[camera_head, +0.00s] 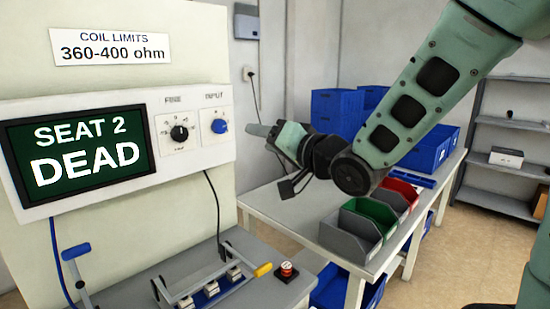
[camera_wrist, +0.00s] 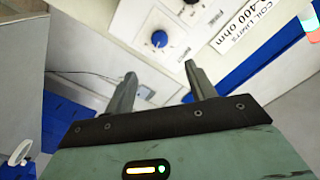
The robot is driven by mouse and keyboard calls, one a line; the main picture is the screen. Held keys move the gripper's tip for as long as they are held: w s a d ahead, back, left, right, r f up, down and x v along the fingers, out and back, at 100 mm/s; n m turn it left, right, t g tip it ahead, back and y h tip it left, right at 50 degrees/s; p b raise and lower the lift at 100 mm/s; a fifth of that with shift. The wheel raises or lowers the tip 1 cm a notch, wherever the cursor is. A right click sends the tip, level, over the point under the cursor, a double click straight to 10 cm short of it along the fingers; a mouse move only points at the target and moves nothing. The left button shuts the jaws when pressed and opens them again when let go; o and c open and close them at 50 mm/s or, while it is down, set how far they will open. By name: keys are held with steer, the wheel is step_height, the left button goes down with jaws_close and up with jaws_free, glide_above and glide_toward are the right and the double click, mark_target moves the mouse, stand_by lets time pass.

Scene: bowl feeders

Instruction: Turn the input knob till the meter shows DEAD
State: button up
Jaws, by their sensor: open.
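The meter screen (camera_head: 80,150) on the panel reads "SEAT 2 DEAD" in white on green. The blue input knob (camera_head: 219,126) sits at the right of the meter's front, under the label "INPUT". It also shows in the wrist view (camera_wrist: 159,39), beyond the fingertips. Beside it is the black FINE knob (camera_head: 179,133). My gripper (camera_head: 262,131) is just right of the input knob, apart from it. In the wrist view my gripper (camera_wrist: 158,75) has its two fingers spread, with nothing between them.
A sign (camera_head: 110,46) above the meter reads "COIL LIMITS 360-400 ohm". Below is a fixture (camera_head: 215,290) with a yellow-ended lever, and a red button (camera_head: 286,270). A side table holds green (camera_head: 372,213) and red bins and blue crates. Grey shelves (camera_head: 490,150) stand at the right.

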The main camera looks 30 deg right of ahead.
steer(key=shift+b+v, duration=1.1)
steer(key=shift+b, duration=0.35)
steer(key=s+a+f+n+g+h+p, duration=0.2)
steer(key=s+a+f+n+g+p, duration=0.3)
steer(key=a+f+g, duration=0.4)
steer(key=s+a+f+n+g+h+p, duration=0.1)
steer(key=s+f+n+g, duration=0.2)
steer(key=s, duration=0.7)
steer(key=s+a+f+n+g+h, duration=0.1)
steer(key=s+f+n+g, duration=0.3)
steer(key=s, duration=0.7)
steer(key=shift+a+g+h+p, duration=0.35)
steer(key=shift+g+h, duration=0.15)
steer(key=shift+g, duration=0.1)
